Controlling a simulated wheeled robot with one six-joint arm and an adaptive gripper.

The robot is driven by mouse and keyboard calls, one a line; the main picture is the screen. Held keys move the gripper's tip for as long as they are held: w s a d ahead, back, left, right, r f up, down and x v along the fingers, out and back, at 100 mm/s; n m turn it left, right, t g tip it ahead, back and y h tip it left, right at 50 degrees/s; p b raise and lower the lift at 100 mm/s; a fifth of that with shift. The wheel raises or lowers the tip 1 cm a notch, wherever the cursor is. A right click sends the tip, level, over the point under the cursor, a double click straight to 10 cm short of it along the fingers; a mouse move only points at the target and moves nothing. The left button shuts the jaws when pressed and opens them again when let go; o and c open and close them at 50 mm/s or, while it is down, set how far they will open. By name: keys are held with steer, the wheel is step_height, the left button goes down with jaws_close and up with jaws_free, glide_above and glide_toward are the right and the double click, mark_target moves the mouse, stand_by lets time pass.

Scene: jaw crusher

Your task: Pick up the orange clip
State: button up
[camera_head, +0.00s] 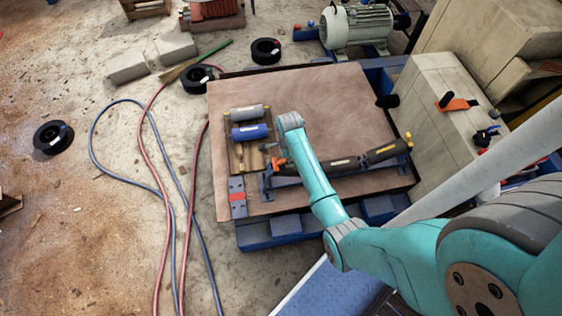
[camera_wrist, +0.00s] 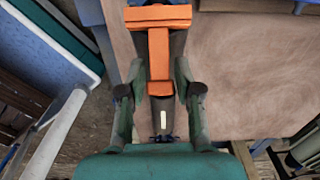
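An orange T-shaped clip (camera_wrist: 159,45) shows at the top middle of the wrist view, lying over a dark tube-like tool (camera_wrist: 179,45). My gripper (camera_wrist: 160,88) is open. Its two fingers stand on either side of the clip's stem, with gaps left between them and the stem. Whether the fingertips are level with the clip is hard to tell. In the head view, a small orange part (camera_head: 279,163) shows at the left end of the dark tool (camera_head: 375,155), beside my arm. My arm hides the gripper there.
The brown-topped work table (camera_head: 330,95) also holds a grey cylinder (camera_head: 246,112), a blue cylinder (camera_head: 250,131) and a grey block with a red band (camera_head: 237,198). Another orange-handled tool (camera_head: 457,104) lies on a pale box (camera_head: 430,75) at right. Hoses cross the floor at left.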

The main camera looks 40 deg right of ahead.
jaws_close()
steer(key=shift+r, duration=0.1)
